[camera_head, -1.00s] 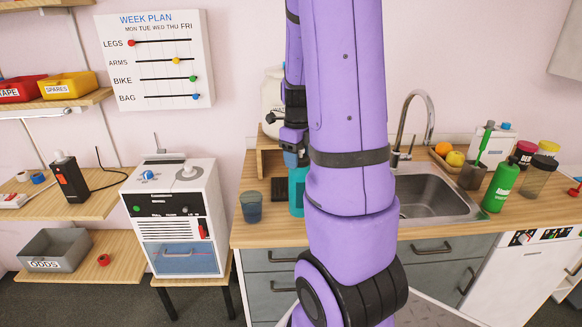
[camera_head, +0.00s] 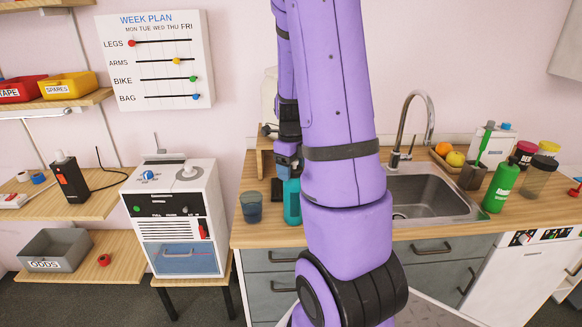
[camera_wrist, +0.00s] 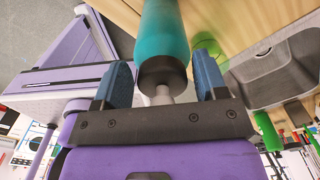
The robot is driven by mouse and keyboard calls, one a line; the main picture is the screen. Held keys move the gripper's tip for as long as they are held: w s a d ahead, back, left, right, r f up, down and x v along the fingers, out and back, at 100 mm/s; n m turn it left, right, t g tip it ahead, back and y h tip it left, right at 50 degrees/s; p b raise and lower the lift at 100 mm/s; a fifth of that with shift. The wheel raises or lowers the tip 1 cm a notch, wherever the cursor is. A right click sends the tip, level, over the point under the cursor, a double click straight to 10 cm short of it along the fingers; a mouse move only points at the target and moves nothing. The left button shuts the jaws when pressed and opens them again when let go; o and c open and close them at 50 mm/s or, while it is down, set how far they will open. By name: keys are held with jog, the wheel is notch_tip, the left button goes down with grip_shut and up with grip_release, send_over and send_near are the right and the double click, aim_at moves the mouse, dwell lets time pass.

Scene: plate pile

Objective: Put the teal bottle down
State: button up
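The teal bottle (camera_head: 292,203) is upright over the left part of the wooden counter, just left of my purple arm. In the wrist view the bottle (camera_wrist: 164,28) runs out of the top of the frame. Its dark collar and grey cap lie between the two blue fingers of my gripper (camera_wrist: 163,68). In the head view my gripper (camera_head: 287,165) is at the top of the bottle, partly hidden by my arm. I cannot tell whether the bottle's base touches the counter.
A dark blue cup (camera_head: 251,208) stands left of the bottle on the counter (camera_head: 268,230). A small black object (camera_head: 277,190) is behind the bottle. The sink (camera_head: 425,195) and a green bottle (camera_head: 501,188) are to the right. A wooden stand (camera_head: 263,157) is at the back.

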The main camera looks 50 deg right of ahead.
jog(key=shift+o, duration=0.4)
jog(key=shift+r, duration=0.1)
notch_tip(320, 180, up, 12)
jog(key=s+a+r+n+t, duration=0.15)
jog(key=a+r+n, duration=0.25)
jog(key=a+n, duration=0.5)
jog(key=s+a+r+n+t, duration=0.15)
jog(key=a+r+n, duration=0.25)
jog(key=a+n, duration=0.55)
jog(key=s+a+r+n+t, duration=0.2)
jog(key=s+a+n, duration=0.6)
jog(key=n, duration=0.8)
jog(key=shift+s+a+r+n, duration=0.15)
jog(key=shift+s+a+n, duration=0.15)
jog(key=shift+a, duration=0.65)
